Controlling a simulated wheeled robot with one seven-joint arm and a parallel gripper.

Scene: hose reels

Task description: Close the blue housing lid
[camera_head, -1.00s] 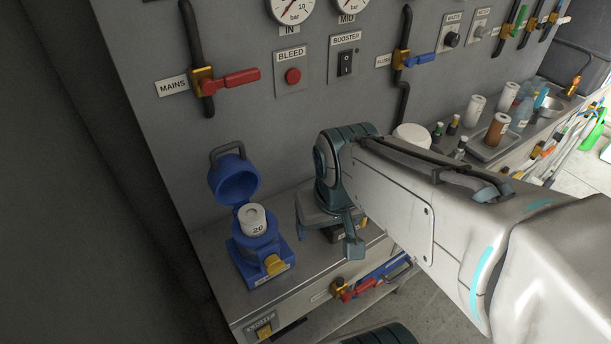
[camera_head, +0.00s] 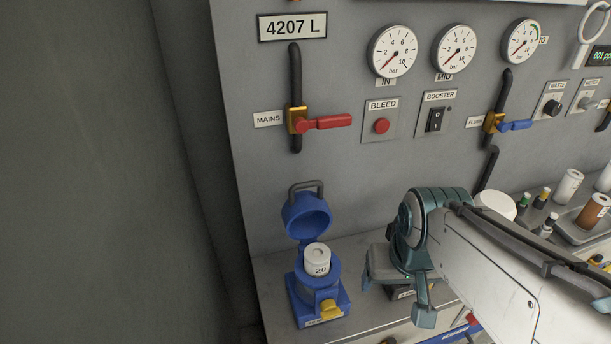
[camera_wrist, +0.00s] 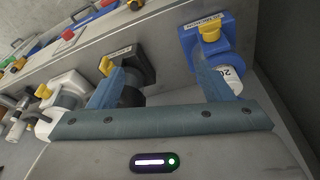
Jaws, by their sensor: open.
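The blue housing (camera_head: 318,293) stands on the bench at lower middle in the head view. Its blue lid (camera_head: 307,215) is tipped up and back, open, with a grey handle on top. A white cartridge (camera_head: 318,260) marked 20 sits upright in the housing, its top above the rim. A yellow latch (camera_head: 329,309) is on the front. My gripper (camera_head: 395,289) is right of the housing, apart from it. In the wrist view, the fingers of my gripper (camera_wrist: 165,85) are spread and empty. The housing (camera_wrist: 212,57) shows there beyond the right finger, partly covered; the lid is not clear there.
A black housing (camera_wrist: 133,68) and a white one (camera_wrist: 67,90) stand beside the blue one in the wrist view. The red-handled mains valve (camera_head: 322,123) is on the panel above the lid. Bottles and a tray lie to the right.

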